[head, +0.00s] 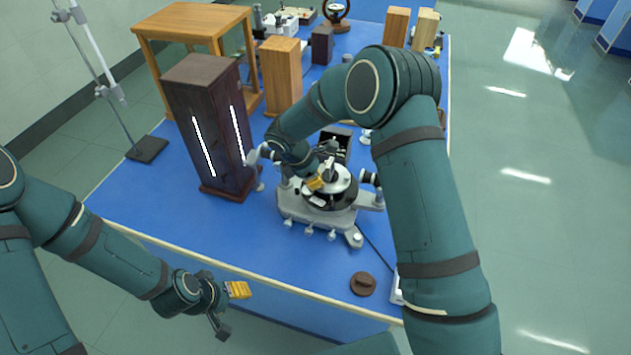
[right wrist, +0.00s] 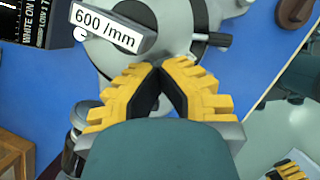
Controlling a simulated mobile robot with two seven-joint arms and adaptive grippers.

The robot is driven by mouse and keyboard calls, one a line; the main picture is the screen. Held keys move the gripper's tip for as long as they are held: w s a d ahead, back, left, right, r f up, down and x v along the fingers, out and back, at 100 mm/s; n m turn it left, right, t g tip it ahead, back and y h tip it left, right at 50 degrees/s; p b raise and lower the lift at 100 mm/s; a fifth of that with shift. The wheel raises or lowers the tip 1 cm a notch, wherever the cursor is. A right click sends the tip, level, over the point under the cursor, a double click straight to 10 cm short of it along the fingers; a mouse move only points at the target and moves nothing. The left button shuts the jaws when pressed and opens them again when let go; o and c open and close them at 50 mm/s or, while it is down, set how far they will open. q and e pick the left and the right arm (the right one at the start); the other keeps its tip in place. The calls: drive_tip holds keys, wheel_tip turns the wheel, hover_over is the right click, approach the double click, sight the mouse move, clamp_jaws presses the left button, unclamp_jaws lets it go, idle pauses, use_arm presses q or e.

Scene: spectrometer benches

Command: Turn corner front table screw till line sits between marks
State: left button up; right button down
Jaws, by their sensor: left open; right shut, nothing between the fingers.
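The spectrometer (head: 300,209), with a grey base and round table, stands mid-bench in the head view. Small knobs (head: 332,235) line its front edge; I cannot tell which is the corner front table screw. My right gripper (head: 316,183) is over the round table, its yellow fingertips shut together and empty. In the right wrist view, the fingertips (right wrist: 160,66) meet beside the pale disc (right wrist: 110,55) and a "600 /mm" plate (right wrist: 100,27). A black display (right wrist: 30,22) is cut off there; no line or marks are readable. My left gripper (head: 230,307) is open and empty before the bench's front edge.
A tall dark box (head: 205,150) with two bright slits stands left of the spectrometer. A wooden table (head: 190,24) and wooden blocks (head: 282,75) stand behind. A brown disc (head: 363,284) lies at front right. The blue bench (head: 150,205) is clear at front left.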

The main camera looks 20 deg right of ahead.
drive_tip(key=shift+d+m+g, duration=0.2)
drive_tip(key=shift+m+g, duration=0.5)
drive_tip(key=shift+m, duration=1)
drive_tip(key=shift+f, duration=0.1)
drive_tip(key=c, duration=1)
unclamp_jaws()
drive_tip(key=shift+a, duration=0.1)
drive_tip(key=v, duration=1.2)
drive_tip(key=shift+d, duration=0.25)
